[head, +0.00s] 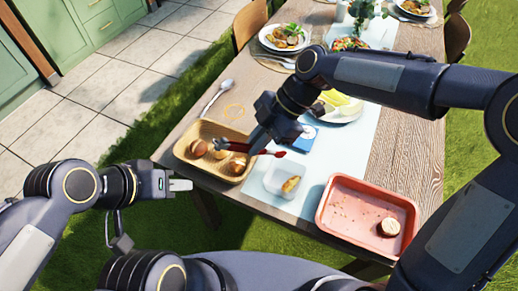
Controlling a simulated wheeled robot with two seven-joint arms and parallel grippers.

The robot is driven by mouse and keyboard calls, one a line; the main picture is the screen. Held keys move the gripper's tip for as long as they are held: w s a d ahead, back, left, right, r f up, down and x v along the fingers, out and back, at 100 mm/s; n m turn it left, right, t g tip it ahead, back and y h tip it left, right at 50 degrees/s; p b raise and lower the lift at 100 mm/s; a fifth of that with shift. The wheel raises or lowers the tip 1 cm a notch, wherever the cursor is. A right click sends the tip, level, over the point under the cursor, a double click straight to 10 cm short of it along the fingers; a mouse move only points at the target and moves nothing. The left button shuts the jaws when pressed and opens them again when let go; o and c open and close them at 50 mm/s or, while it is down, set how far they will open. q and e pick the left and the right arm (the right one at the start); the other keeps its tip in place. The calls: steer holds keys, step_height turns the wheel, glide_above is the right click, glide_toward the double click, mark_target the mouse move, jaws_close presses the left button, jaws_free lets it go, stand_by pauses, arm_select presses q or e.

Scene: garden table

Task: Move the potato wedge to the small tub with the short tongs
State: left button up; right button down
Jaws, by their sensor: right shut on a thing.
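The small tub (270,182) is a clear, whitish container on the pale runner near the table's front edge. A golden-brown piece that looks like the potato wedge (291,184) lies inside it. My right gripper (256,141) is shut on the short tongs (235,147), which have red parts. It holds them over the right side of the wooden tray, up and left of the tub. The tongs' tips are small, and I see nothing clearly held in them. My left gripper (180,185) is off the table's left edge, away from these things; its finger gap is unclear.
The wooden tray (182,153) holds several round brown items. A red tray (338,225) with one round brown-and-white item stands at the front right. Behind my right arm are a blue item (301,139) and a plate (348,115) with yellow food. A spoon (217,95) lies at left.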

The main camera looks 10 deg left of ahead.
steer(key=shift+s+d+r+n+g+h+b, duration=0.25)
steer(key=shift+s+r+n+g+h, duration=0.25)
steer(key=shift+n, duration=0.5)
steer(key=shift+s+d+r+n+g+h+b, duration=0.25)
steer(key=shift+s+n+g, duration=0.3)
steer(key=shift+n, duration=0.45)
steer(key=shift+a, duration=0.1)
step_height(320, 180, down, 9)
steer(key=b, duration=0.6)
steer(key=c, duration=1.6)
jaws_free()
steer(key=shift+r, duration=0.1)
